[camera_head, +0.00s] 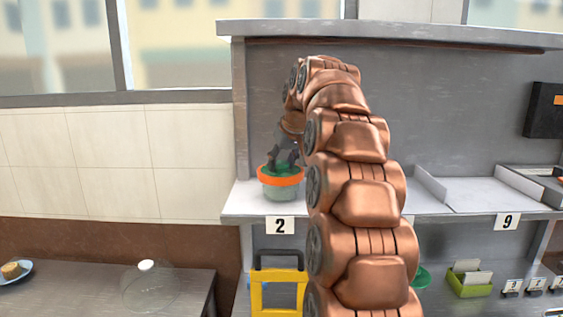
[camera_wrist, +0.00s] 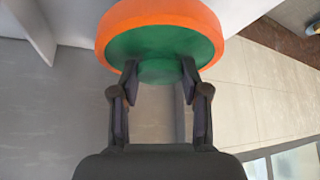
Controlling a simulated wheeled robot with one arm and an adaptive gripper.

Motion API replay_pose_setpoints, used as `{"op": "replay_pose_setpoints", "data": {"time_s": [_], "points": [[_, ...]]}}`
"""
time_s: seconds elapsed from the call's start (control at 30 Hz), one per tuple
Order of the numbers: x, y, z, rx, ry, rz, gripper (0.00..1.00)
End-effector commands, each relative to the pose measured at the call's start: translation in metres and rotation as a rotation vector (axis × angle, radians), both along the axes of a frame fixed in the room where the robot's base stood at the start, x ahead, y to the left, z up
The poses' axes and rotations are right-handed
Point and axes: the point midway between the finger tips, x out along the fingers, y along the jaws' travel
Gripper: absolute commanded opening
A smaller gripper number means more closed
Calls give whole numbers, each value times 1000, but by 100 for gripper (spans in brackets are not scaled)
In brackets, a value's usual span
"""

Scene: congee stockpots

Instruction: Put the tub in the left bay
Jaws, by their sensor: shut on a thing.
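The tub (camera_head: 281,190) has a clear greenish body, an orange rim and a green lid. It is upright at the left end of the shelf, in the bay above the label 2 (camera_head: 279,225). I cannot tell whether its base touches the shelf board (camera_head: 240,200). My gripper (camera_head: 284,160) is above the tub, shut on the green knob of its lid. The wrist view shows the orange rim and green lid (camera_wrist: 160,40), with the fingertips (camera_wrist: 159,82) on either side of the knob. My arm hides the shelf right of the tub.
A low divider (camera_head: 431,184) stands on the shelf right of my arm, with bare board beyond it above the label 9 (camera_head: 507,221). Below are a yellow-framed carrier (camera_head: 279,277), a green box with cards (camera_head: 469,281) and a glass jar (camera_head: 148,288).

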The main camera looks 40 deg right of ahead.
Motion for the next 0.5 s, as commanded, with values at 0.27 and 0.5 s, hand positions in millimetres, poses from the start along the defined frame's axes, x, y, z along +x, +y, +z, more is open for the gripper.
{"op": "replay_pose_setpoints", "data": {"time_s": [0.27,0.5], "points": [[0,0,-3,0,0,0,60],[0,0,-3,0,0,0,70]]}}
